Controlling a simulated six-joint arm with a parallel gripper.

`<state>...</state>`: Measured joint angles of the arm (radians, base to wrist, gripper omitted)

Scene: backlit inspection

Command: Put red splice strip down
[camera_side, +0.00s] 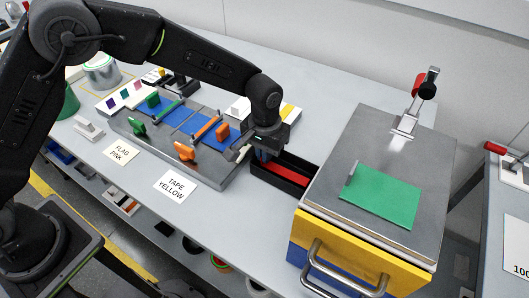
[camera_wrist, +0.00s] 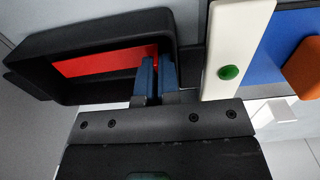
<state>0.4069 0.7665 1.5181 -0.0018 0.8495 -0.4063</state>
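The red splice strip (camera_wrist: 105,60) lies lengthwise inside a black open tray (camera_wrist: 60,90) in the wrist view. In the side view, the strip (camera_side: 282,174) shows as a red band within the tray (camera_side: 300,188). My gripper (camera_wrist: 156,62) points into the tray at the strip's right end in the wrist view. Its two blue fingers are close together, with a thin sliver of red between their tips. In the side view, my gripper (camera_side: 264,155) is low over the tray's far left end. The fingertips' contact is partly hidden.
A metal fixture (camera_side: 205,180) with orange and green clamps and a blue panel (camera_side: 185,120) stands left of the tray. Right of it is a yellow-sided box (camera_side: 340,252) with a green sheet (camera_side: 382,197) and a toggle clamp (camera_side: 408,118) on top. Paper labels (camera_side: 175,187) lie in front.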

